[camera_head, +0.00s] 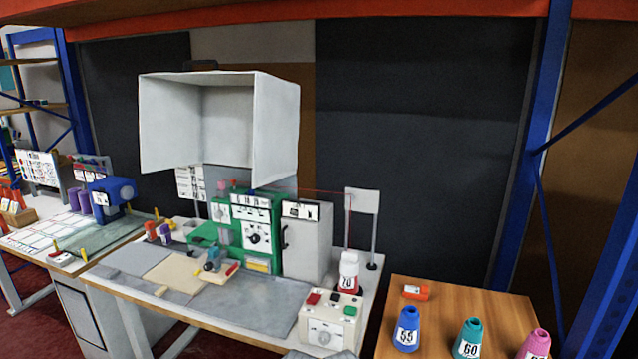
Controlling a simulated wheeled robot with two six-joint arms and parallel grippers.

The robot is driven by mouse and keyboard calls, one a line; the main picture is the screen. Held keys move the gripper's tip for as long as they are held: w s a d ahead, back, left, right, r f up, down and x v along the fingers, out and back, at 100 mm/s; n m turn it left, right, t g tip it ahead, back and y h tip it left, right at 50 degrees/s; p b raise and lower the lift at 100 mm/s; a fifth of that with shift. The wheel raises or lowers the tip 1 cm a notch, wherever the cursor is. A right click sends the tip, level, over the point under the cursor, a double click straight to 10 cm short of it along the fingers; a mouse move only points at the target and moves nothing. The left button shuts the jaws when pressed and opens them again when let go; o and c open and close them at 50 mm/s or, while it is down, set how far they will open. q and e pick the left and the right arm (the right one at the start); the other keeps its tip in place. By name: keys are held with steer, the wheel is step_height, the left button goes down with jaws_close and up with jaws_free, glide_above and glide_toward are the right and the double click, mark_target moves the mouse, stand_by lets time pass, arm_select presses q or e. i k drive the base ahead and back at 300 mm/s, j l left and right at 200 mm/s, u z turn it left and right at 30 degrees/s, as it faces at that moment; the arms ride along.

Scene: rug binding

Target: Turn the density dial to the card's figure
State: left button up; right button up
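A green machine (276,222) stands at the back of the middle table, with label strips on its front. A dial with a black knob (258,236) sits on its white faceplate; the pointer setting is too small to read. I cannot tell which is the density dial. Neither gripper is clearly in view.
A white hood (218,120) overhangs the machine. A white cone marked 70 (347,272) stands behind the control box. Blue (406,330), teal (468,340) and pink (535,346) cones stand on the wooden table. A grey mat (255,303) lies mostly clear in front.

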mark_target(255, 238)
steer(key=i+j+u, duration=0.15)
steer(key=i+j, duration=0.15)
steer(key=i+j+u, duration=0.1)
steer(key=i+j, duration=0.15)
steer(key=i, duration=0.25)
steer(key=i+j+u, duration=0.15)
steer(key=i, duration=0.25)
